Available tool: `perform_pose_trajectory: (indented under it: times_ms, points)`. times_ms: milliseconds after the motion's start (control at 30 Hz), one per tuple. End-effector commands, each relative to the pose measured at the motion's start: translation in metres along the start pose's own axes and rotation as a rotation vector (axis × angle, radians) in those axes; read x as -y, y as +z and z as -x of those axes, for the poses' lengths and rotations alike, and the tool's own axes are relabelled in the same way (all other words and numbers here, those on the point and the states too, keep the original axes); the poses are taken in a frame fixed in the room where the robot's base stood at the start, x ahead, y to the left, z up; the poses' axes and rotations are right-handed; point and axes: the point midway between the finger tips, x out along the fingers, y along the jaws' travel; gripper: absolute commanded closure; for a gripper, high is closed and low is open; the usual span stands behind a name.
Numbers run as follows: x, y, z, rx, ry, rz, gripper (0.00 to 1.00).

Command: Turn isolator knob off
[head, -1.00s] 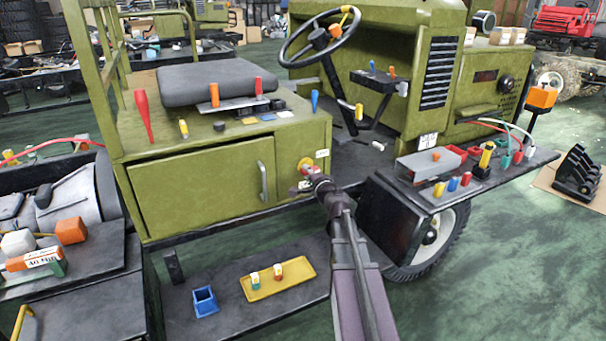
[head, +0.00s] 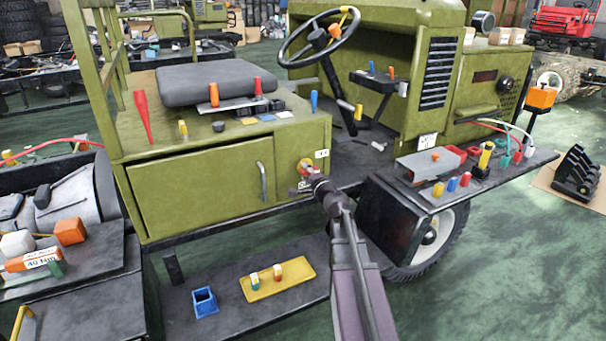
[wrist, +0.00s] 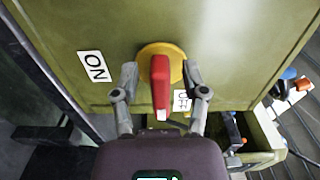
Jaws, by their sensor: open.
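The isolator knob is a red handle (wrist: 160,88) on a round yellow plate (wrist: 162,52), fixed to the green panel. In the wrist view the handle runs up and down the picture. A white ON label (wrist: 94,66) is to its left and a white OFF label (wrist: 183,100) is close to its lower right, partly covered. My gripper (wrist: 160,74) is open, with one finger on each side of the handle and gaps visible. In the head view my gripper (head: 314,181) is at the panel's right end, just below the yellow plate (head: 305,165).
The green cabinet (head: 205,185) has a door handle left of the knob. A black step with a yellow tray (head: 262,291) and blue bin (head: 205,302) lies below. A shelf with loose parts (head: 500,173) is to the right. An open drawer (wrist: 262,140) shows at lower right.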

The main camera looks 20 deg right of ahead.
Motion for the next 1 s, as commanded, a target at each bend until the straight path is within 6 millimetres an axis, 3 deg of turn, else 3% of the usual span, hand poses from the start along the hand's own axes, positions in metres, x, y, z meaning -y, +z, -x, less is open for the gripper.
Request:
perform_pose_trajectory:
  times_ms: [267,700,1000]
  points:
    - [0.000,0.000,0.021,-0.001,0.000,0.000,0.43]
    - [0.000,0.001,0.090,-0.001,0.000,0.000,0.43]
    - [0.000,0.001,0.117,0.000,0.000,0.000,0.43]
